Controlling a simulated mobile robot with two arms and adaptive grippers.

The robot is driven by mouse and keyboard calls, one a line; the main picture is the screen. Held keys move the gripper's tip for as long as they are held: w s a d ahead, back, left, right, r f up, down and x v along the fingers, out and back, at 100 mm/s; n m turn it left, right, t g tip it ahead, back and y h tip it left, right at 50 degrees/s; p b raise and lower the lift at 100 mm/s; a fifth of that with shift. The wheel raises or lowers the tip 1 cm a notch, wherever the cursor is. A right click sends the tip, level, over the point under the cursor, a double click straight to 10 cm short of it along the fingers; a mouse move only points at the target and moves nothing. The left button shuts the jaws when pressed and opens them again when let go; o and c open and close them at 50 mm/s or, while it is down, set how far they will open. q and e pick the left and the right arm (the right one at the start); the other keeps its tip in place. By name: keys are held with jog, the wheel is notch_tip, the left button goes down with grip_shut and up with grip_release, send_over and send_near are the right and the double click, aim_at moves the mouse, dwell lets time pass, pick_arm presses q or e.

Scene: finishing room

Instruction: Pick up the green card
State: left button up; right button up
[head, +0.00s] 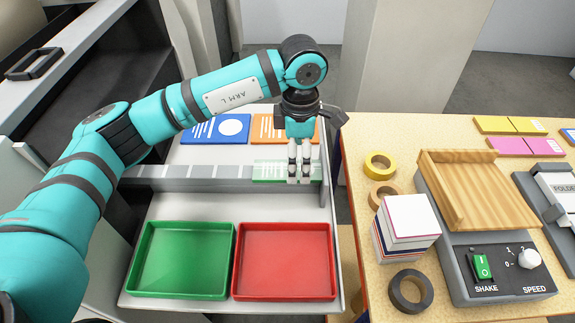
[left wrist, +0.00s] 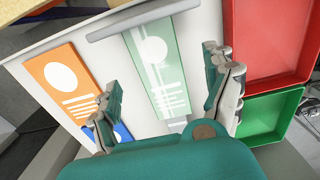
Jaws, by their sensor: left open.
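The green card (head: 270,171) is pale green with white marks and lies on the grey ledge in the head view, partly hidden by my left gripper (head: 299,178). In the left wrist view, the green card (left wrist: 158,68) shows between the two spread fingers of my left gripper (left wrist: 165,85). The fingers are apart and empty, with the card beyond them. I cannot tell from these views how high the fingertips are above it. My right gripper does not show.
A blue card (head: 216,130) and an orange card (head: 285,128) lie behind the ledge. A green tray (head: 181,294) and a red tray (head: 285,294) stand in front. At right, a table (head: 358,150) holds a wooden-topped shaker (head: 490,200), a card stack (head: 408,220) and tape rolls (head: 410,291).

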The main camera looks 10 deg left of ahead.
pick_arm(q)
jog(key=shift+w+a+f+p, duration=0.1)
jog(key=shift+f+p, duration=0.25)
jog(key=shift+f, duration=1.2)
jog(key=shift+c, duration=0.3)
jog(key=c, duration=1)
